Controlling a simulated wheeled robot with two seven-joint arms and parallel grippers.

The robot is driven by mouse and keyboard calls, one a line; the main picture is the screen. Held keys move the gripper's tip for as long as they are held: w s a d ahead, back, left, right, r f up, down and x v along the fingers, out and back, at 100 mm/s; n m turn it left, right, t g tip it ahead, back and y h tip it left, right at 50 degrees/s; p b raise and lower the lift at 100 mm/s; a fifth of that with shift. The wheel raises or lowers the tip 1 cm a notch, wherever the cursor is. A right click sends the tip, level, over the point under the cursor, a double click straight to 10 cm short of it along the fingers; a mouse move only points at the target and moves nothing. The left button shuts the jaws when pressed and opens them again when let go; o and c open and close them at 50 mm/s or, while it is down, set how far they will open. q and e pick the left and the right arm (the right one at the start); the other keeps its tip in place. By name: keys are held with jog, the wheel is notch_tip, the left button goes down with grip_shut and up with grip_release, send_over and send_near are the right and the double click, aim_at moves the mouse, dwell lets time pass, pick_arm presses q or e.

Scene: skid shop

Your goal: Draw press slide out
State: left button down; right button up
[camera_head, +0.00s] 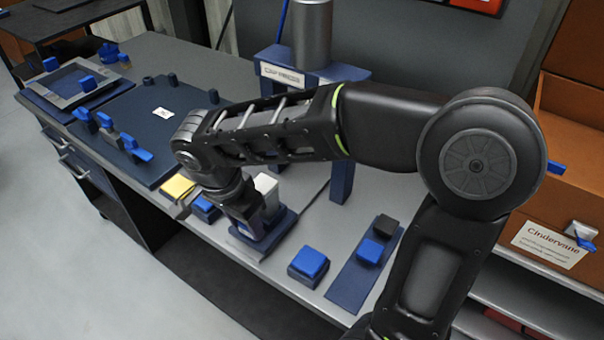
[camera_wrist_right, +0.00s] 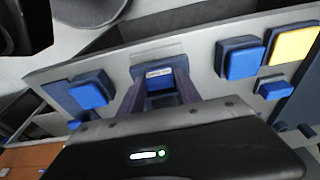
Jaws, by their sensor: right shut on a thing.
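The press (camera_head: 316,76) has a blue frame with a lettered label and a grey cylinder on top, standing on the bench. Its slide (camera_head: 272,242), a low blue plate, lies by the front edge of the bench. A pale block (camera_head: 265,184) stands at the slide, partly hidden by my arm. My right gripper (camera_head: 247,226) points down at the slide's front end. In the right wrist view its fingers (camera_wrist_right: 161,98) are shut on the labelled blue front part of the slide (camera_wrist_right: 160,72). My left gripper is not in view.
A yellow pad (camera_head: 178,187) lies left. A dark mat (camera_head: 150,125) with blue-handled clamps covers the left bench. A brown bin (camera_head: 560,190) stands right.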

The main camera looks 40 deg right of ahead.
jog(key=shift+s+a, duration=0.15)
jog(key=shift+a, duration=0.35)
jog(key=o, duration=1.1)
jog(key=shift+r, duration=0.1)
jog(key=shift+r+p, duration=1.2)
jog(key=shift+r, duration=0.95)
